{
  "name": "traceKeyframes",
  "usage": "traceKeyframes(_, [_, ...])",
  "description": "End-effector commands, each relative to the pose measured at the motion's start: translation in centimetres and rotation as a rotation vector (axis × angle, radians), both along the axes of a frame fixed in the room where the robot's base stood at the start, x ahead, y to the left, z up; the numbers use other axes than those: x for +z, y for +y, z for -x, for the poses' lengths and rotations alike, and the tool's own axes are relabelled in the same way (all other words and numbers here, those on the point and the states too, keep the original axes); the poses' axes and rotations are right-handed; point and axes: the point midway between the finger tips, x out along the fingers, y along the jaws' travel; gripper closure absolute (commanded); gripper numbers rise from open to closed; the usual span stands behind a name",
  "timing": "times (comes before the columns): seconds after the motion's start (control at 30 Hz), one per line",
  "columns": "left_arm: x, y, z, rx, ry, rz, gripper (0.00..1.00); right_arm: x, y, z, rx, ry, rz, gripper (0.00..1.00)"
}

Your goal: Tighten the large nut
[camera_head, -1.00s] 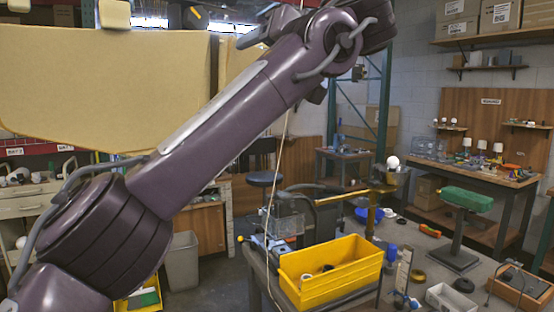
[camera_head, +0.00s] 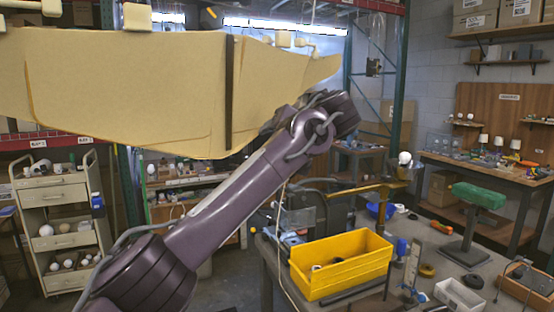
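I cannot pick out the large nut for certain. A small black ring-shaped part (camera_head: 427,271) lies on the workbench right of the yellow bin, and dark round parts (camera_head: 326,265) lie inside the bin. A brass-coloured lamp arm (camera_head: 362,190) stands behind the bin, with a white bulb (camera_head: 404,158) at its right end. My purple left arm crosses the view from lower left to the centre. Its far end is up by the large tan panel, and no gripper fingers show there. My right gripper is not in view.
The yellow bin (camera_head: 362,277) sits on the grey workbench (camera_head: 447,262). A green-topped stand (camera_head: 477,196), a white tray (camera_head: 460,296) and a wooden tray (camera_head: 526,289) are to its right. A large tan panel (camera_head: 120,85) fills the upper left. A white cart (camera_head: 62,231) stands at left.

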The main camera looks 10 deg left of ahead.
Motion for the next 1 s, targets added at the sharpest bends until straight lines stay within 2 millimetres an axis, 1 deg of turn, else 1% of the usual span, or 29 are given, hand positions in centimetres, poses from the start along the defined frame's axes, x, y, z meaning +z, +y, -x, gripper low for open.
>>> traceKeyframes(0.03, [-1.1, 0.1, -0.4, -0.008, 0.016, 0.004, 0.36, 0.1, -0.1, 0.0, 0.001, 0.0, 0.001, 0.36])
traceKeyframes(0.1, [-2.2, 0.1, -0.9, -0.02, 0.032, 0.01, 0.36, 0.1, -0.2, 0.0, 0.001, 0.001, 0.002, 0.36])
traceKeyframes(0.3, [-4.6, 0.1, -1.8, -0.045, 0.064, 0.02, 0.36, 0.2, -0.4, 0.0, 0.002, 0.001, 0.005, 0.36])
traceKeyframes(0.47, [-5.3, 0.1, -2.1, -0.052, 0.074, 0.023, 0.36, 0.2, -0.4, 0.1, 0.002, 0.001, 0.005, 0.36])
traceKeyframes(0.77, [-5.4, 0.1, -2.1, -0.054, 0.075, 0.024, 0.36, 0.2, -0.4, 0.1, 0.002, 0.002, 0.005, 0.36])
traceKeyframes(0.83, [-5.8, 0.1, -2.2, -0.056, 0.081, 0.025, 0.36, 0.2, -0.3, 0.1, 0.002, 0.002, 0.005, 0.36])
traceKeyframes(0.87, [-6.3, 0.1, -2.4, -0.059, 0.087, 0.027, 0.36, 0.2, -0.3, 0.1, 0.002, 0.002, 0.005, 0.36])
traceKeyframes(0.93, [-8.4, 0.2, -2.9, -0.075, 0.113, 0.036, 0.36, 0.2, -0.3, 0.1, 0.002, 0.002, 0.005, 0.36])
traceKeyframes(0.97, [-9.7, 0.2, -3.3, -0.084, 0.129, 0.042, 0.36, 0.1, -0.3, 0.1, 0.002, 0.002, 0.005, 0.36])
traceKeyframes(1.0, [-11.9, 0.3, -3.8, -0.101, 0.155, 0.052, 0.36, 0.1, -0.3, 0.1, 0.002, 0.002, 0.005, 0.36])
